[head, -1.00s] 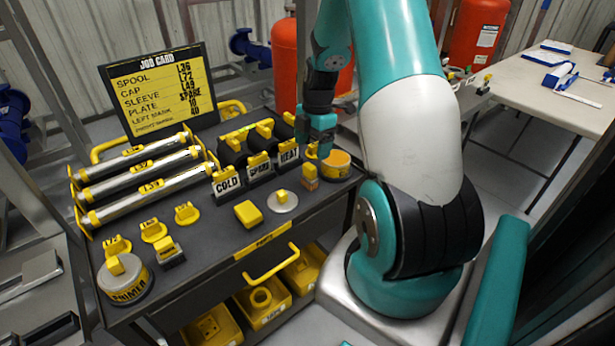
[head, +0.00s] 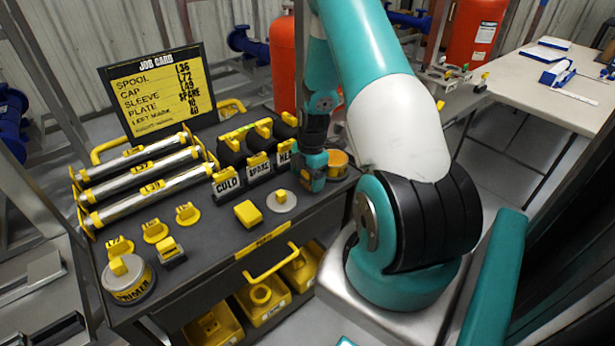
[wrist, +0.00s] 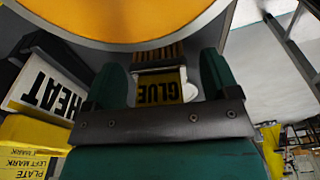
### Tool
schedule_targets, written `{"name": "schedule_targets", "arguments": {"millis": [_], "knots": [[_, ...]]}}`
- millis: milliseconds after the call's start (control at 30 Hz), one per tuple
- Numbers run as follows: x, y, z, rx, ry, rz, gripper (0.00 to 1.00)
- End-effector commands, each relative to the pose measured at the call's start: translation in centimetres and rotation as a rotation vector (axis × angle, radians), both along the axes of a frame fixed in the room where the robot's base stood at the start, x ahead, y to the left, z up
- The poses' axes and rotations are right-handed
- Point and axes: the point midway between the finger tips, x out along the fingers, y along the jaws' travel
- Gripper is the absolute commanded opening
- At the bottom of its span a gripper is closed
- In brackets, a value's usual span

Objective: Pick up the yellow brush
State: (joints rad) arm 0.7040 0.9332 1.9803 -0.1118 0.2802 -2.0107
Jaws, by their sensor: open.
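My gripper (head: 313,180) points down at the right end of the dark cart top, just left of the yellow-topped round tin (head: 338,158). In the wrist view, its two green fingers (wrist: 162,88) stand apart. Between them is a yellow piece marked GLUE (wrist: 158,90), with a ridged brown-yellow part beyond it; this looks like the yellow brush. I cannot tell whether the fingers touch it. In the head view my gripper hides the brush. The tin's broad orange-yellow top (wrist: 135,18) fills the upper wrist view.
Black holders with a HEAT label (wrist: 45,88) stand close beside my gripper. A yellow block (head: 248,214) and a grey disc with a yellow knob (head: 281,201) lie nearer the front edge. Metal tubes (head: 145,170) lie at the left. The job card board (head: 160,92) stands behind.

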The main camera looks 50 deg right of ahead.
Motion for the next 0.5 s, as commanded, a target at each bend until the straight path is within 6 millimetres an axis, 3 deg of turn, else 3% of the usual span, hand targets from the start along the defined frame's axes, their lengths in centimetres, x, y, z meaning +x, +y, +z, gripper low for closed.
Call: {"name": "schedule_targets", "arguments": {"millis": [33, 233, 300, 500], "knots": [[0.00, 0.00, 0.01, 0.000, 0.000, 0.000, 0.76], [-0.01, 0.01, 0.02, 0.000, 0.000, 0.000, 0.30], [0.00, 0.00, 0.04, 0.000, 0.000, 0.000, 0.23], [0.00, 0.01, 0.07, 0.000, 0.000, 0.000, 0.23]]}}
